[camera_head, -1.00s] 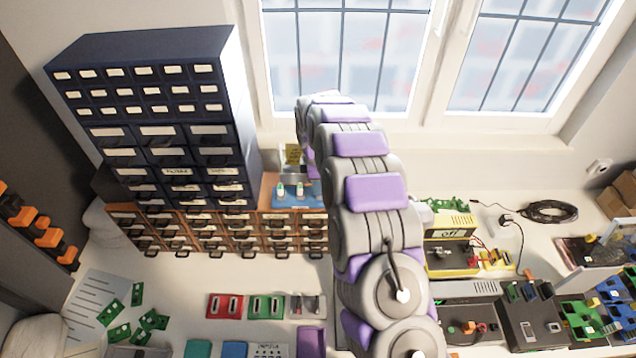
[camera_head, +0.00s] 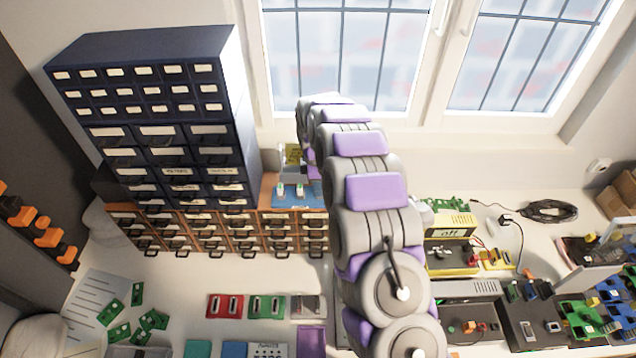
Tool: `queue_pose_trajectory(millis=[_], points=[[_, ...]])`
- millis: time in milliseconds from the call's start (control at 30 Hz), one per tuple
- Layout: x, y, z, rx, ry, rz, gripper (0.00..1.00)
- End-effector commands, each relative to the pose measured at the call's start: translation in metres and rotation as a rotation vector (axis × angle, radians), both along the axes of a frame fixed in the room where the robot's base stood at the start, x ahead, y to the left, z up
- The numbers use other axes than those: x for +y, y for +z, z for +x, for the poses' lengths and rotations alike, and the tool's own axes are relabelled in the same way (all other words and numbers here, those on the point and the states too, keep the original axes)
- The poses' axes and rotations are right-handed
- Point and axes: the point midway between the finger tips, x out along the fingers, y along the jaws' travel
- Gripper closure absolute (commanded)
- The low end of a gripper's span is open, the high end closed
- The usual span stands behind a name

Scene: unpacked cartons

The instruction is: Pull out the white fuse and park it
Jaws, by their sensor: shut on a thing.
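My arm rises from the lower right and bends over near the window. Its far end drops behind its own links, so my gripper and anything in it are hidden. Two small upright pieces with pale tops and green parts, (camera_head: 280,189) and (camera_head: 300,189), stand on a blue panel (camera_head: 312,200) just left of my arm. They are too small to tell whether either is the white fuse.
A dark drawer cabinet (camera_head: 215,85) stands left of the panel, above wooden drawers (camera_head: 125,222). Red, green and grey modules (camera_head: 225,306) lie on the bench in front. A yellow device (camera_head: 448,235) and several electronics boxes crowd the right.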

Motion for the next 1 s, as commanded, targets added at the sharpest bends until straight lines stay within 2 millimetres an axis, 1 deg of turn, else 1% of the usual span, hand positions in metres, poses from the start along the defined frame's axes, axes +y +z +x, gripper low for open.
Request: queue_pose_trajectory(millis=[167,200,500,800,867,967,1000], points=[[0.001,0.001,-0.001,-0.001,0.001,0.002,1.0],[0.001,0.001,-0.001,-0.001,0.001,0.002,0.68],[0.001,0.001,0.0,-0.002,0.0,0.001,0.4],[-0.001,0.004,0.0,-0.003,0.0,0.002,0.4],[0.0,0.009,0.001,-0.005,0.0,0.003,0.4],[0.001,0.024,0.002,-0.009,0.0,0.003,0.4],[0.001,0.031,0.002,-0.008,0.0,0.002,0.4]])
